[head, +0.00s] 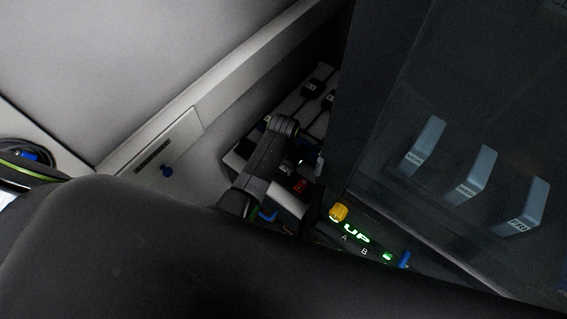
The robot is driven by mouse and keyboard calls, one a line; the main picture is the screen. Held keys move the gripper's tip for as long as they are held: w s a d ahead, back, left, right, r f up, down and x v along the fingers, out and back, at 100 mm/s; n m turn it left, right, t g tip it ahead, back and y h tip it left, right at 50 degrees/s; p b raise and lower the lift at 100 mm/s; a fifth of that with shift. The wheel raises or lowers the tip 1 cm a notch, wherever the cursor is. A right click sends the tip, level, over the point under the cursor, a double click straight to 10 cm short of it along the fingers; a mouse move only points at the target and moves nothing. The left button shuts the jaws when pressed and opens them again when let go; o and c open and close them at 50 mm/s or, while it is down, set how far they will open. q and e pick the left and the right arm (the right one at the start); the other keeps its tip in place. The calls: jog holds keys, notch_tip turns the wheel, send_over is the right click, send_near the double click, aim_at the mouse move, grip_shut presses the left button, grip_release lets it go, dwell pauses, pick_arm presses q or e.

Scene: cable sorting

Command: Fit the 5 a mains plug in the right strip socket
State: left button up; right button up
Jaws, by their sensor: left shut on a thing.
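My left gripper (285,150) is dark and sits mid-picture, over the strip area behind my large black arm link. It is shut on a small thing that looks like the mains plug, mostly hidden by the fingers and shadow. The sockets on this strip are covered by my gripper or too dark to make out. I cannot tell whether the plug touches a socket. My right gripper is not in view.
Black plugs or adapters with labels (312,86) lie on a pale block behind the gripper. A yellow knob (339,211) and a green lit "UP" panel (357,233) are in front. A dark clear panel with grey tabs (424,145) stands right. A cable coil (28,157) lies far left.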

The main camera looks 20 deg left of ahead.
pick_arm(q)
jog(key=shift+f, duration=0.65)
dwell(0.7)
jog(key=o, duration=1.1)
jog(key=shift+o, duration=0.3)
jog(key=o, duration=0.4)
jog(key=shift+r, duration=3.5)
